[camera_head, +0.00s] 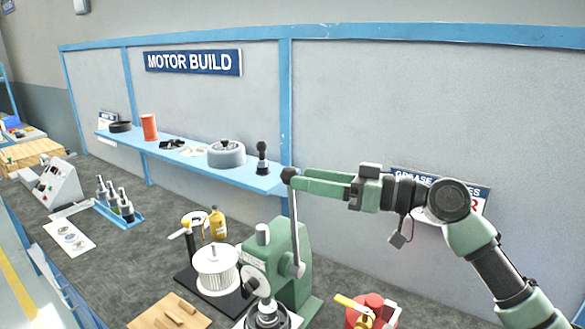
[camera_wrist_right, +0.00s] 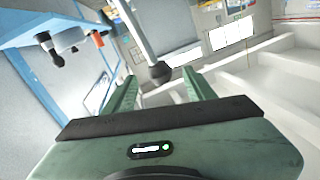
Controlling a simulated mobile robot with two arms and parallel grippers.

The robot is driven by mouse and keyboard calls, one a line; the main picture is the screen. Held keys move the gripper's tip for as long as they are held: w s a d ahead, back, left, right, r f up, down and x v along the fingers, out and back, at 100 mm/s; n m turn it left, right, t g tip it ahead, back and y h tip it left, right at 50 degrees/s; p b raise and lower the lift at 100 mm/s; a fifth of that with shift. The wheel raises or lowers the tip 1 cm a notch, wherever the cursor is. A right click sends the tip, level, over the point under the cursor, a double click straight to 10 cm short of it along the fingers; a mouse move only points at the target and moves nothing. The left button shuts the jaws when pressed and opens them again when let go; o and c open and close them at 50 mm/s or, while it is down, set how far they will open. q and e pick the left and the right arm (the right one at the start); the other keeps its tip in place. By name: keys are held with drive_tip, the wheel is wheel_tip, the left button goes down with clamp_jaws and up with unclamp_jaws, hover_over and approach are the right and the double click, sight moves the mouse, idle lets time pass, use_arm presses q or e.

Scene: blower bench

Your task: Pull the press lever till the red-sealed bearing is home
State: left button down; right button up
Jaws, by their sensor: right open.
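The green press (camera_head: 290,262) stands on the bench in the lower middle of the head view. Its grey lever (camera_head: 295,225) points nearly straight up and ends in a dark round knob (camera_head: 288,175). My right gripper (camera_head: 297,182) reaches in from the right at the knob. In the right wrist view, the knob (camera_wrist_right: 160,73) shows between the two open green fingers, near their tips, with the lever (camera_wrist_right: 135,32) running up from it. The fingers are not closed on it. I cannot make out the red-sealed bearing. My left gripper is not in view.
A white-finned part (camera_head: 216,270) stands on a black base left of the press. A yellow bottle (camera_head: 217,224) is behind it. A blue shelf (camera_head: 190,160) runs along the wall behind.

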sight(289, 177)
drive_tip(key=p+x, duration=0.1)
drive_tip(key=x, duration=0.3)
drive_tip(key=shift+a+r+p, duration=0.1)
drive_tip(key=shift+r+p, duration=0.05)
drive_tip(key=shift+p, duration=0.15)
drive_tip(key=shift+w+a, duration=0.15)
drive_tip(key=shift+a, duration=0.05)
drive_tip(key=shift+w+a, duration=0.1)
drive_tip(key=shift+c, duration=0.3)
clamp_jaws()
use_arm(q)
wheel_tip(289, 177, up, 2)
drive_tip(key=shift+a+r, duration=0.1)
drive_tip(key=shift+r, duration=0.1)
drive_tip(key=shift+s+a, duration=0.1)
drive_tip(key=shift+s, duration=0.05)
use_arm(e)
drive_tip(key=shift+f, duration=0.25)
